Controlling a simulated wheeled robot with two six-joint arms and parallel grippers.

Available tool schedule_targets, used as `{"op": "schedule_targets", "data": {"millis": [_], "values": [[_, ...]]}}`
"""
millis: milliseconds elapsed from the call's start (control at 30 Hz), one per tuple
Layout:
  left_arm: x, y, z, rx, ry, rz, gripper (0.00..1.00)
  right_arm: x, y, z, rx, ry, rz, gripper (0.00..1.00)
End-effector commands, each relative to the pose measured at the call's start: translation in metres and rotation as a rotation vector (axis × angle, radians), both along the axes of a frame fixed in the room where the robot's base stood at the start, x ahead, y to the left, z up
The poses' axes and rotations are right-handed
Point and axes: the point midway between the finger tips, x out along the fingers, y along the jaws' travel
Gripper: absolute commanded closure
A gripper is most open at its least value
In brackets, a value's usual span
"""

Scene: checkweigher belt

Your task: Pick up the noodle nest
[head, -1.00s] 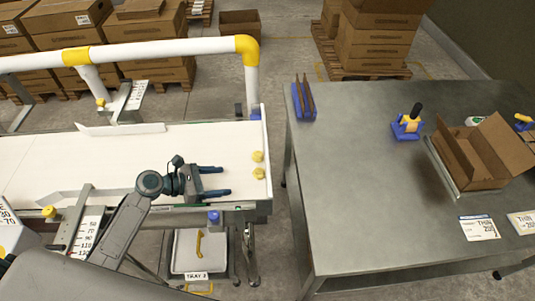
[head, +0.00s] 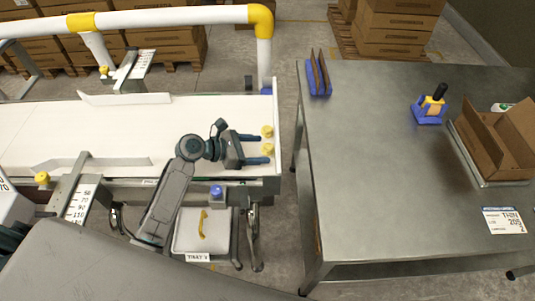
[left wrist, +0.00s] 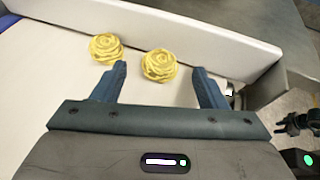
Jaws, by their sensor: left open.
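Two yellow, rose-shaped noodle nests lie on the white belt near its right end. In the head view the far nest (head: 267,131) and the near nest (head: 267,149) are close together. My left gripper (head: 264,148) is open and empty beside them. In the left wrist view one nest (left wrist: 158,66) shows between the fingertips of my left gripper (left wrist: 160,68), a little beyond them. The other nest (left wrist: 105,48) is outside the left-hand finger. A small dark forked shape (left wrist: 290,124) at the right edge there looks like my right gripper; its jaws are unclear.
A low wall (left wrist: 205,42) closes the belt's end just past the nests. A white guide rail (head: 100,163) runs along the belt's near side. Right of a gap, a steel table (head: 370,150) holds a blue rack (head: 318,80), a blue-and-yellow tool (head: 430,107) and an open carton (head: 497,142).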

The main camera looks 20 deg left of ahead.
Motion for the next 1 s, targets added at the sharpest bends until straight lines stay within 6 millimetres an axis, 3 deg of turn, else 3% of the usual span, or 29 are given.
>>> {"op": "schedule_targets", "data": {"millis": [100,400,633,1000], "values": [[0.0045,-0.0071,-0.0052,-0.001,-0.001,0.000,0.34,0.0000,0.0004,-0.0099,0.000,0.000,0.000,0.64],[0.0056,-0.0086,-0.0036,0.001,0.000,0.000,0.34,0.0000,0.0003,-0.0092,0.000,0.000,0.000,0.64],[0.0055,-0.0085,-0.0038,0.001,0.001,0.000,0.79,0.0000,0.0002,-0.0092,0.000,0.000,0.000,0.64],[0.0058,-0.0087,-0.0023,0.001,0.001,0.000,0.81,-0.0001,0.0000,-0.0066,0.000,0.000,0.000,0.64]]}}
